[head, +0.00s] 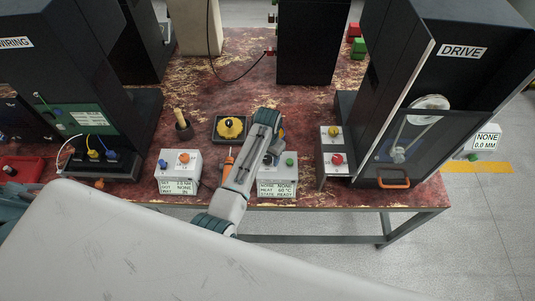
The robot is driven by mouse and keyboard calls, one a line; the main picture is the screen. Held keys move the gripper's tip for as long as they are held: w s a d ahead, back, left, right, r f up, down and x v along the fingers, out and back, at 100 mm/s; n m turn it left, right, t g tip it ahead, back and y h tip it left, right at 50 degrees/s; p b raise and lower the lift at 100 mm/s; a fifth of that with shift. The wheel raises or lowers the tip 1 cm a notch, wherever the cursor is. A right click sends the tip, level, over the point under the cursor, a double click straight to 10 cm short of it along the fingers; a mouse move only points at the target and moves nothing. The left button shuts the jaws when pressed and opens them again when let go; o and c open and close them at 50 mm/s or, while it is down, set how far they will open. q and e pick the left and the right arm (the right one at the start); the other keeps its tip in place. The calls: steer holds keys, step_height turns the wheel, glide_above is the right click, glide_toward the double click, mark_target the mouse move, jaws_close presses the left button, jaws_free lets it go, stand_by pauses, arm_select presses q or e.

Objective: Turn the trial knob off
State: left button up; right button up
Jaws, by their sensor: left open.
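No knob carries a readable "trial" label, so I cannot tell which one it is. A small two-level control box (335,172) beside the DRIVE machine has a yellow knob (334,131) on top and a red knob (337,159) lower down. My left arm reaches up across the middle of the bench. My left gripper (270,157) is open over the middle control box (277,188), left of the two-level box and apart from it. The arm hides part of the middle box, and the fingertips are hard to make out. My right gripper is not in view.
The DRIVE machine (463,52) stands at right with a clear guard and orange handle (393,183). A left box (178,170) has orange and blue knobs. A yellow part (231,128) sits in a dark tray. The WIRING machine (60,60) stands at left.

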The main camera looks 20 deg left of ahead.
arm_select(q)
steer(key=shift+f, duration=0.2)
steer(key=c, duration=1)
steer(key=shift+o, duration=0.2)
